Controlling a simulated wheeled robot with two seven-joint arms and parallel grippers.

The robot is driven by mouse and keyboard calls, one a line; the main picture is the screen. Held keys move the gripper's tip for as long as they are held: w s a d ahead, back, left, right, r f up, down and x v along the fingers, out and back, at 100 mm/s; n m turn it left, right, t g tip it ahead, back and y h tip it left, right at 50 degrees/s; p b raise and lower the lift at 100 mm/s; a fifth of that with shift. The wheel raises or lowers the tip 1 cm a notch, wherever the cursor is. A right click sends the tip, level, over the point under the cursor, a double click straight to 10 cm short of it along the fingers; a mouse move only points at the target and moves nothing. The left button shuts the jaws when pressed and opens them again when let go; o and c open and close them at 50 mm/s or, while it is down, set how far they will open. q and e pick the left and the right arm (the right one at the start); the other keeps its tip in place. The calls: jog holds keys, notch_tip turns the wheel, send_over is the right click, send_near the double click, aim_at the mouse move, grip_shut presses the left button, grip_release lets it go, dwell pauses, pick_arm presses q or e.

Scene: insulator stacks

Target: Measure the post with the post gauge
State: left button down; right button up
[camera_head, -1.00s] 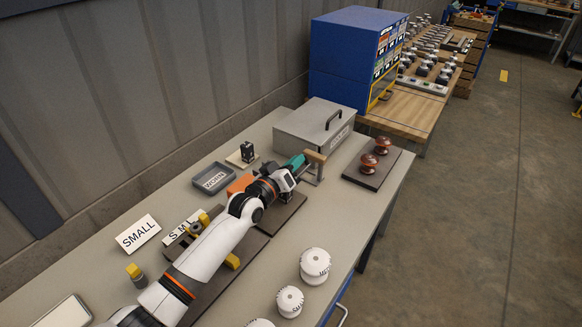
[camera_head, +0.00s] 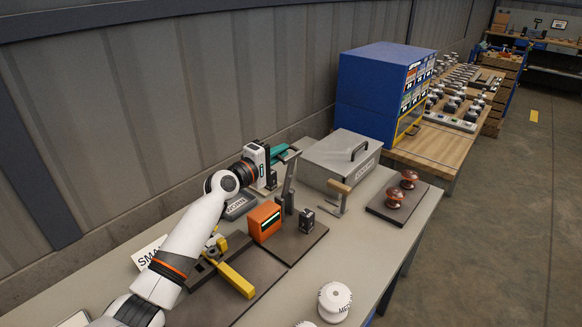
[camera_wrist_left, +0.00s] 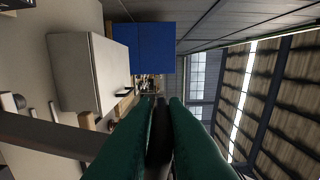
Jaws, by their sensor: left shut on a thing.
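My left gripper (camera_head: 287,154) has teal fingers, shut on the upper part of a tall dark grey bar (camera_head: 288,183). The bar runs down from the fingers to beside an orange box with a lit display (camera_head: 264,220); I cannot tell whether it is fixed there. In the left wrist view, the bar (camera_wrist_left: 60,136) runs in from the left to the dark fingers (camera_wrist_left: 158,125). A small black block (camera_head: 306,221) stands on the dark base plate (camera_head: 292,246) right of the box. No label marks the post or post gauge. My right gripper is out of view.
A grey lidded case (camera_head: 335,158) stands behind a wooden-handled tool (camera_head: 340,188). A yellow-handled fixture (camera_head: 235,280) is nearer left. A white spool (camera_head: 334,300) stands in front. A grey tray (camera_head: 238,206) is behind my arm.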

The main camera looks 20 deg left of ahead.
pick_arm(q)
jog(key=shift+w+a+f+n+b, duration=0.15)
jog(key=shift+w+a+n+b, duration=0.2)
jog(key=shift+a+n, duration=0.4)
jog(key=shift+w+a+f+n+b, duration=0.1)
jog(key=shift+w+a+n+b, duration=0.2)
jog(key=shift+a+n, duration=0.35)
jog(key=shift+w+a+f+n+b, duration=0.15)
jog(key=shift+w+a+n+b, duration=0.25)
jog(key=shift+a, duration=0.55)
jog(key=shift+s, duration=0.15)
jog(key=c, duration=1.5)
grip_release()
